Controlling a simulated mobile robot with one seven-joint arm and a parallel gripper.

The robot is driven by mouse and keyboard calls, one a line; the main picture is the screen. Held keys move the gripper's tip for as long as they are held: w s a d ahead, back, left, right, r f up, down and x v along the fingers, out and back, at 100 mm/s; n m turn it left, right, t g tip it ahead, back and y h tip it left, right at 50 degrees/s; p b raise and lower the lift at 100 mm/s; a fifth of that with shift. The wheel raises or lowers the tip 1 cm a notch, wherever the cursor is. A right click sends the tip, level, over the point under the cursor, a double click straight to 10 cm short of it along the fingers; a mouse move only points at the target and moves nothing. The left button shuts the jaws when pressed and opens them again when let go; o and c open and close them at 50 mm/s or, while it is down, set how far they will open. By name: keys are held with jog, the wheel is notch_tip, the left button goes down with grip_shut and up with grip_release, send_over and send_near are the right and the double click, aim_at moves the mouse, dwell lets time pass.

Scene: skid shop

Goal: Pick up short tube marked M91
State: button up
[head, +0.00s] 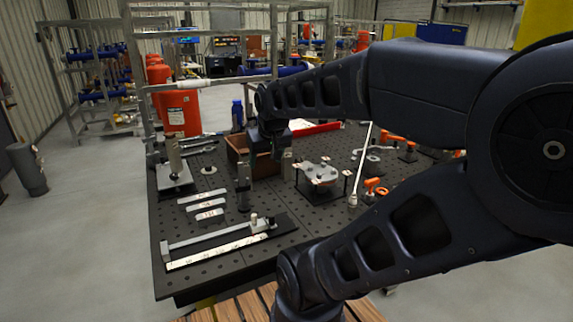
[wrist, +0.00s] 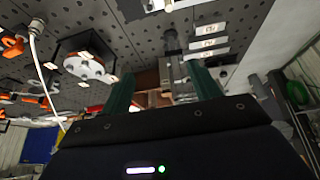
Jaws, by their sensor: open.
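I cannot read the mark M91 on anything, so I cannot tell which piece is the short tube marked M91. A small grey upright piece (head: 287,165) stands just right of my gripper in the head view; its label is unreadable. My gripper (head: 266,150) is low over the black perforated table (head: 215,265), by the brown open box (head: 238,146). In the wrist view my gripper (wrist: 161,72) has its two green fingers apart. Grey metal parts (wrist: 180,82) show between and beyond the fingers, and I cannot tell their exact shape or whether they touch.
Several flat labelled plates (head: 205,204) lie left of my gripper. A long rail with a scale strip (head: 215,252) lies at the front. A round flanged fixture (head: 320,173) stands to the right, near a white cable (head: 362,165) and orange clamps (head: 374,187). Bare table lies between.

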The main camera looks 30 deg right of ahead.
jog(key=w+d+f+t+h, duration=0.1)
jog(key=w+d+f+t, duration=0.2)
jog(key=w+d, duration=0.6)
jog(key=w+d+f+t+h, duration=0.1)
jog(key=w+d+f+t, duration=0.25)
jog(key=w, duration=0.85)
jog(key=shift+w+d+f+t+y, duration=0.25)
jog(key=shift+w+d+f+t, duration=0.75)
jog(key=shift+d+f, duration=0.75)
jog(key=shift+w+d+f+t+y, duration=0.2)
jog(key=shift+w+d+f+t, duration=0.95)
jog(key=shift+d, duration=0.95)
jog(key=shift+w+d+f+t+y, duration=0.25)
jog(key=shift+w+d+f+t, duration=0.6)
jog(key=shift+d+f, duration=0.95)
jog(key=shift+w+d+r, duration=0.1)
jog(key=shift+w+d, duration=0.05)
jog(key=shift+w, duration=1.6)
jog(key=shift+w+d+r, duration=0.1)
jog(key=shift+w+d, duration=0.05)
jog(key=shift+w, duration=1.55)
jog(key=shift+w+d, duration=0.15)
jog(key=shift+w, duration=1.6)
grip_shut()
